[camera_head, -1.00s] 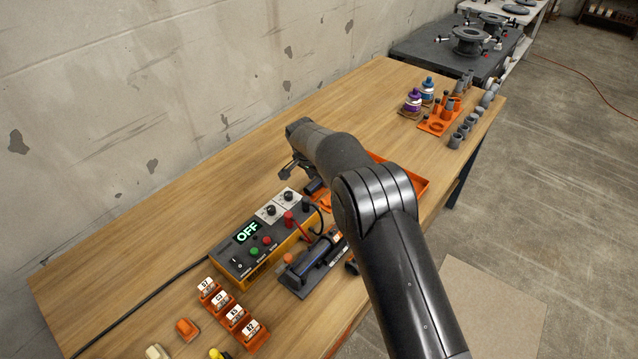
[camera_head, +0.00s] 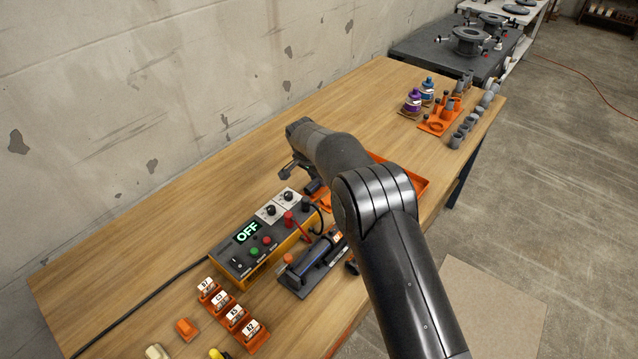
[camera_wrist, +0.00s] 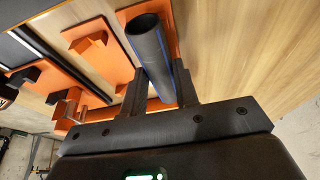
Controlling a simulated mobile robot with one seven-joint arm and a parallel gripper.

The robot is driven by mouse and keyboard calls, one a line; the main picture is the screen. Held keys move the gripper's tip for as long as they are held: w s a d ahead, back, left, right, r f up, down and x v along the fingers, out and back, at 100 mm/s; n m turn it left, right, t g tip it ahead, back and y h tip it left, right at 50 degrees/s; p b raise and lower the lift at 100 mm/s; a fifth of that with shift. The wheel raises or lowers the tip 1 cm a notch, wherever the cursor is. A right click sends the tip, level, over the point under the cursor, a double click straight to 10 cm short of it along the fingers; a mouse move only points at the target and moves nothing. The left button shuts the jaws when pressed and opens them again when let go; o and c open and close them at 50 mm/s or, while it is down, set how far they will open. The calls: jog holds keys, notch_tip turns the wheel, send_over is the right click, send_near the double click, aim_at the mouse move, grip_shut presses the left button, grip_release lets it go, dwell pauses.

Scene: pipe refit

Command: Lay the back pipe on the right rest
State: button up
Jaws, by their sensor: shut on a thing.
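My gripper (camera_wrist: 160,88) is shut on a dark grey pipe (camera_wrist: 147,45) with a blue stripe. In the wrist view the pipe's open round end points up the picture, and an orange plate (camera_wrist: 167,22) shows behind it. Whether the pipe touches that plate I cannot tell. An orange rest-like block (camera_wrist: 86,40) stands left of the pipe, apart from it. In the head view my gripper (camera_head: 291,171) is low over the bench behind the orange tray (camera_head: 412,184), and my arm hides much of the tray. I cannot tell which block is the right rest.
A long dark bar (camera_wrist: 38,44) lies at the left of the wrist view. In the head view a control box (camera_head: 262,240) reading OFF stands close in front of my gripper. A dark fixture with a cylinder (camera_head: 312,262) lies beside it. The bench (camera_head: 215,180) towards the wall is clear.

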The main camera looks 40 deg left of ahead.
jog(key=shift+r, duration=0.1)
jog(key=shift+r, duration=3)
jog(key=shift+r, duration=1)
jog(key=shift+w, duration=0.1)
